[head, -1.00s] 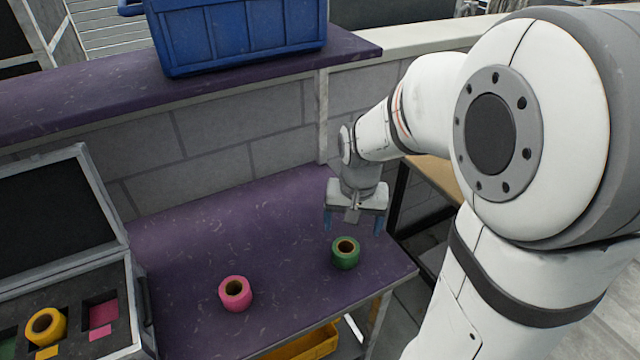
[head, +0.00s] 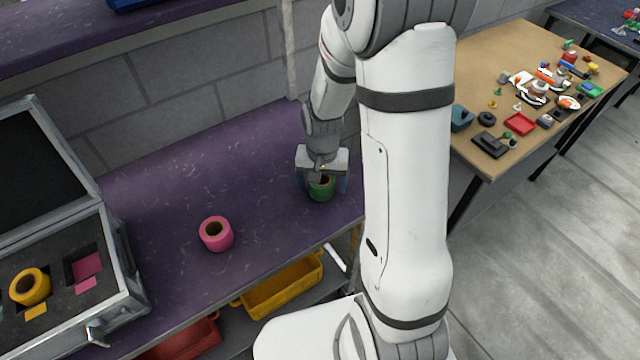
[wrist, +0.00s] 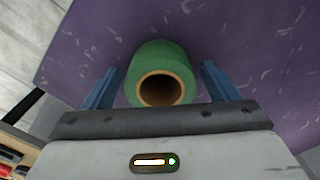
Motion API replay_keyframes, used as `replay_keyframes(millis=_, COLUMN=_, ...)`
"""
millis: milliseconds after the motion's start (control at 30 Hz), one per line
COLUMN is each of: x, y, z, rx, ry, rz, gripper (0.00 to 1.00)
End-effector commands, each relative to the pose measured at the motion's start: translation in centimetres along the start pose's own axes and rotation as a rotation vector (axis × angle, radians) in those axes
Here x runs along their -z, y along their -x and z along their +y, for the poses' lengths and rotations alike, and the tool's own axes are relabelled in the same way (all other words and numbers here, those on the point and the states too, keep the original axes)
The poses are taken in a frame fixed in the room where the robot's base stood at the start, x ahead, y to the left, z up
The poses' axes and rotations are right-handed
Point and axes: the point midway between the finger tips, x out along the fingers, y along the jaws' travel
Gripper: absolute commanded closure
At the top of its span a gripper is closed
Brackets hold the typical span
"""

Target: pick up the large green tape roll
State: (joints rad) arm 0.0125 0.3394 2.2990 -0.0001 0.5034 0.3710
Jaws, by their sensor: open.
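The green tape roll (head: 322,188) stands on the purple table near its right end, with its brown core facing up. In the wrist view the roll (wrist: 178,60) sits between the two blue fingers of my gripper (wrist: 160,85), with a gap on each side. My gripper (head: 322,184) is open and low over the roll, its fingers on either side. My gripper's body hides part of the roll in the head view.
A pink tape roll (head: 216,234) stands left on the purple table (head: 160,200). An open case (head: 120,275) with a yellow roll (head: 30,287) is at the far left. Yellow (head: 285,288) and red bins are below. A wooden table with small parts (head: 500,60) is at right.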

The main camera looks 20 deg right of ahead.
Motion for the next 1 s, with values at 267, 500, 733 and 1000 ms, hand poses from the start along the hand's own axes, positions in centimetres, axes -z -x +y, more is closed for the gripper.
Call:
replay_keyframes(millis=267, x=-0.02, y=-0.07, z=-0.03, rx=0.0, ry=0.001, rz=0.0, gripper=0.24)
replay_keyframes(millis=500, x=-0.02, y=-0.05, z=-0.05, rx=0.0, ry=0.002, rz=0.0, gripper=0.44)
replay_keyframes(millis=733, x=-0.03, y=-0.04, z=-0.06, rx=0.0, ry=0.002, rz=0.0, gripper=0.62)
replay_keyframes(millis=1000, x=-0.03, y=-0.01, z=-0.08, rx=0.0, ry=0.002, rz=0.001, gripper=0.7)
